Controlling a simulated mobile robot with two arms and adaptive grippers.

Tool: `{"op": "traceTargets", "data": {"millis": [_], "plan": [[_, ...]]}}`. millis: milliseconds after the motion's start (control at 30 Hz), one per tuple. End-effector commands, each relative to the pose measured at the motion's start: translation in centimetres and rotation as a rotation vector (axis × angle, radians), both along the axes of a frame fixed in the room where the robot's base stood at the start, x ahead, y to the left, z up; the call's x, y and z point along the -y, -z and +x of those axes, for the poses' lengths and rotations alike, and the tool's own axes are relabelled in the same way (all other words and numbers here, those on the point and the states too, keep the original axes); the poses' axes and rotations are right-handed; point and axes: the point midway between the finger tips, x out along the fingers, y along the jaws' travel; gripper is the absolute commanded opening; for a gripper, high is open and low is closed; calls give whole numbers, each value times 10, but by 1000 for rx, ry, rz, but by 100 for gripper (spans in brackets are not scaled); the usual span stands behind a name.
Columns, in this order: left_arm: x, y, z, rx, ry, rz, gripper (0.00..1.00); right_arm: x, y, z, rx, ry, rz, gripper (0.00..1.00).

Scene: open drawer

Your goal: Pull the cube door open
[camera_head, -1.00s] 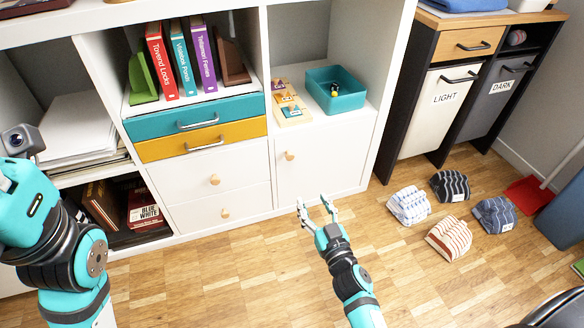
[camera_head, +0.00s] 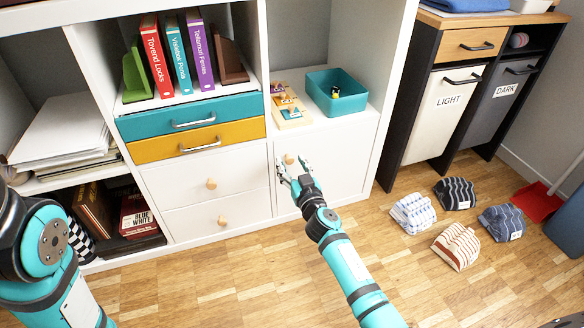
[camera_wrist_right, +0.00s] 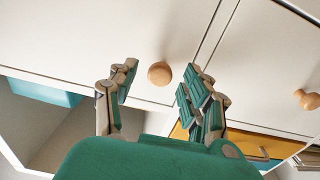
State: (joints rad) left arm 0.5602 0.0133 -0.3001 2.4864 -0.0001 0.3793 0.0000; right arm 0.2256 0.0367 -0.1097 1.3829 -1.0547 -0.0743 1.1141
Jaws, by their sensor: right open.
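The white cube door (camera_head: 335,160) is closed in the lower right compartment of the shelf. Its round wooden knob (camera_head: 289,159) sits near the door's upper left corner. My right gripper (camera_head: 291,172) is open in front of the door, close to the knob. In the right wrist view the knob (camera_wrist_right: 160,73) shows between and just beyond the two open fingertips (camera_wrist_right: 158,82); I see no contact. My left arm shows at the left edge of the head view, but its gripper is out of view.
White drawers with wooden knobs (camera_head: 211,184) and teal and yellow drawers (camera_head: 191,121) are left of the door. A teal bin (camera_head: 336,92) stands above it. Several folded cloth bundles (camera_head: 413,213) lie on the floor to the right. Floor before the door is clear.

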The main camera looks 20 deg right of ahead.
Motion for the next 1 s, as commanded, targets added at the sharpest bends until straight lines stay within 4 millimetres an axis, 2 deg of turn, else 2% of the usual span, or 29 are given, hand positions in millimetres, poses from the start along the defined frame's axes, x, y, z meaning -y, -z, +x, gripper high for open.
{"op": "traceTargets", "data": {"millis": [267, 600, 667, 1000], "plan": [[0, -1, -1, 2, 0, 0, 40, 0, 0, 2, 0, 0, -1, 49], [0, -1, -1, 2, 0, 0, 40, 0, 0, 1, 0, 0, 0, 6], [0, 0, -1, 2, 0, 0, 40, 0, 0, 1, 0, 0, 0, 0], [0, -2, -1, 3, 0, 0, 40, 0, 0, 0, 0, -3, 0, 0]]}}
